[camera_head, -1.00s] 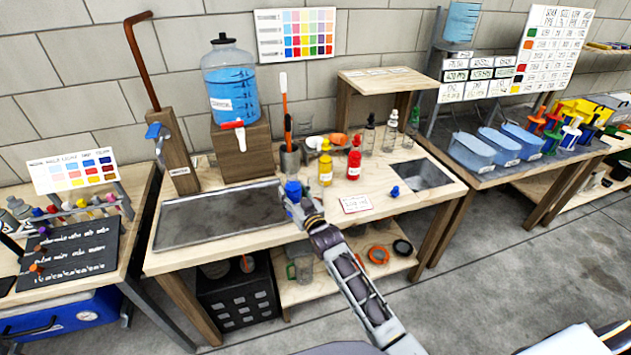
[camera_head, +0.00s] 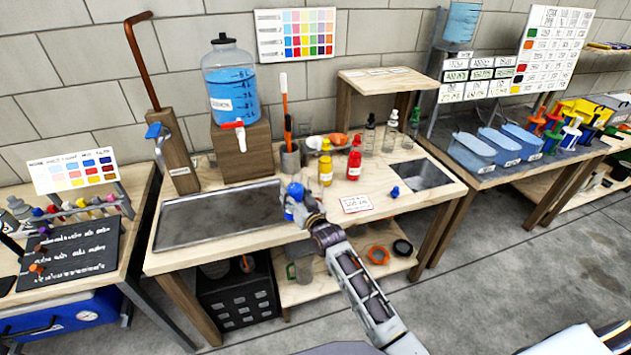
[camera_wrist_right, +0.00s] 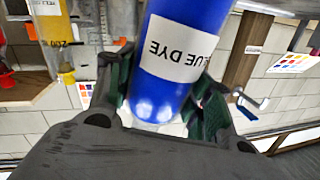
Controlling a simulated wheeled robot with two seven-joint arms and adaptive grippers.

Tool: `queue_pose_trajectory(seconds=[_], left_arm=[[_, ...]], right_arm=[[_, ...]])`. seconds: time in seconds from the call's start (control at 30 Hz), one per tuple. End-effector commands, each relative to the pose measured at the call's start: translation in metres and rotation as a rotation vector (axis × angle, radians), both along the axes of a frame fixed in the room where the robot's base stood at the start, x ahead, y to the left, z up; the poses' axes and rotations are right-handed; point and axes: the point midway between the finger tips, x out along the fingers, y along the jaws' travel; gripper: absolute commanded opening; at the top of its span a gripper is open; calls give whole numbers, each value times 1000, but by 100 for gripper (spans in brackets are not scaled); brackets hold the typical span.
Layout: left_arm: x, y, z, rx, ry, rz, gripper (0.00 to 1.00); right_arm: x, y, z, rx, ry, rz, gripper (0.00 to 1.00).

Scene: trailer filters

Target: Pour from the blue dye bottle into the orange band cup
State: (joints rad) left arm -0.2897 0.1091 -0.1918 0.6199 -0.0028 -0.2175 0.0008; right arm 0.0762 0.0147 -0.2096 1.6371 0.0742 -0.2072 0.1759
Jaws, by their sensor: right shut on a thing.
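The blue dye bottle (camera_head: 291,212) is in my right gripper (camera_head: 299,207), above the front of the wooden workbench, by the right end of the grey tray. In the right wrist view the bottle (camera_wrist_right: 178,45) fills the space between the fingers of my right gripper (camera_wrist_right: 164,95). Its white label reads "BLUE DYE" upside down there. The gripper is shut on the bottle, and the bottle looks somewhat tilted in the head view. My left gripper is out of view.
A yellow bottle (camera_head: 326,168) and a red bottle (camera_head: 354,163) stand behind and right of my gripper. A small blue cap (camera_head: 395,191) and a white card (camera_head: 356,204) lie on the bench. The grey tray (camera_head: 215,218) is empty. A water jug (camera_head: 230,92) stands behind.

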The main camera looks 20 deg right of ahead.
Motion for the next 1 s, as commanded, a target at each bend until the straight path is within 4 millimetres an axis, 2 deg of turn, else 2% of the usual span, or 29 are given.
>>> queue_pose_trajectory(seconds=[0.03, 0.1, 0.77, 1.0], left_arm=[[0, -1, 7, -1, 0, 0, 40], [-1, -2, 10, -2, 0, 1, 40], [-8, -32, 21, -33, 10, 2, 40], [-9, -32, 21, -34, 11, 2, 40]], right_arm=[[1, -1, 11, 22, 4, -1, 16], [2, -2, 14, 52, 23, -1, 16], [7, -11, 38, 340, 184, -1, 16], [7, -11, 41, 435, 238, -1, 16]])
